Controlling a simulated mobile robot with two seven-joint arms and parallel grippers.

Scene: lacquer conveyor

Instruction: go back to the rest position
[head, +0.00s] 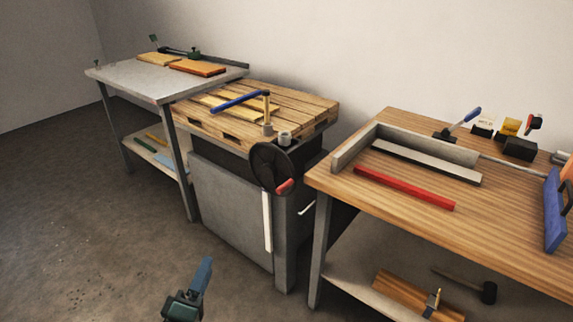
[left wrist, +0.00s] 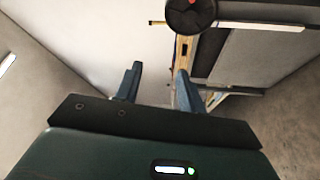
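My left gripper (head: 202,278) shows at the bottom of the head view, in front of the grey-sided bench and over the floor. In the left wrist view its two blue fingers (left wrist: 158,85) stand apart with nothing between them. My right gripper is in neither view.
A wooden-topped bench (head: 500,215) with a red bar (head: 404,187) stands at right. A slatted-top bench (head: 315,107) with a black wheel (head: 268,166) stands in the middle. A grey table (head: 125,80) stands at back left. The floor (head: 80,240) at left is clear.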

